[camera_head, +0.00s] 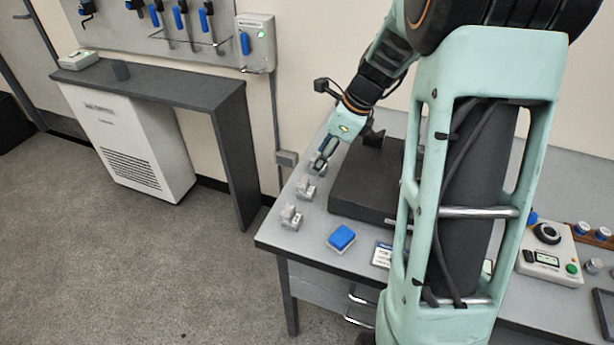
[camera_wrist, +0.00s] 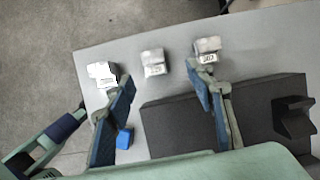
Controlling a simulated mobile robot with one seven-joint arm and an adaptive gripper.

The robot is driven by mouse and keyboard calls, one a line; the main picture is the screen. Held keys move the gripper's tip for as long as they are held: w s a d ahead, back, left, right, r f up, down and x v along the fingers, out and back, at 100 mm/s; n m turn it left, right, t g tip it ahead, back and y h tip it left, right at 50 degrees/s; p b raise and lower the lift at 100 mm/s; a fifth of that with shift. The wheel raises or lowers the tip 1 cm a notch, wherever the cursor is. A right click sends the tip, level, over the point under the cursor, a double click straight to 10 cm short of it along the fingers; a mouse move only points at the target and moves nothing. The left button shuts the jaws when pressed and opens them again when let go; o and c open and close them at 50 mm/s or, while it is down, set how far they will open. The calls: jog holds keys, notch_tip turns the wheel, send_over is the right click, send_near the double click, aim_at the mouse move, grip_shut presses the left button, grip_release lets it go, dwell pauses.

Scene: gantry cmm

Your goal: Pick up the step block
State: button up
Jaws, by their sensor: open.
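Three small grey metal blocks stand in a row near the table's left end: a near one (camera_head: 291,217), a middle one (camera_head: 305,189) and a far one (camera_head: 317,161). In the wrist view they show as a left block (camera_wrist: 102,74) with a stepped outline, a middle block (camera_wrist: 153,62) and a right block (camera_wrist: 207,50), with small labels too blurred to read. I cannot tell which is the step block. My gripper (camera_wrist: 160,78) is open and empty, pointing down by the far block in the head view (camera_head: 322,158). In the wrist view, its right finger partly overlaps the right block.
A dark slab (camera_head: 358,190) with a raised black piece lies right of the blocks. A blue-topped box (camera_head: 341,238) stands nearer the table's front edge. A control box (camera_head: 549,254) stands further right. My arm hides the table's middle.

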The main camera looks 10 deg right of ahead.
aim_at(306, 182)
jog(key=x, duration=0.2)
jog(key=s+x, duration=0.1)
jog(key=x, duration=0.2)
jog(key=shift+f, duration=0.45)
jog(key=shift+a+x, duration=0.1)
jog(key=shift+x, duration=1.25)
jog(key=shift+a+x, duration=0.15)
jog(key=shift+x, duration=1.25)
jog(key=shift+r, duration=0.15)
jog(key=shift+c, duration=0.2)
jog(key=c, duration=1.2)
grip_shut()
jog(key=shift+r, duration=0.15)
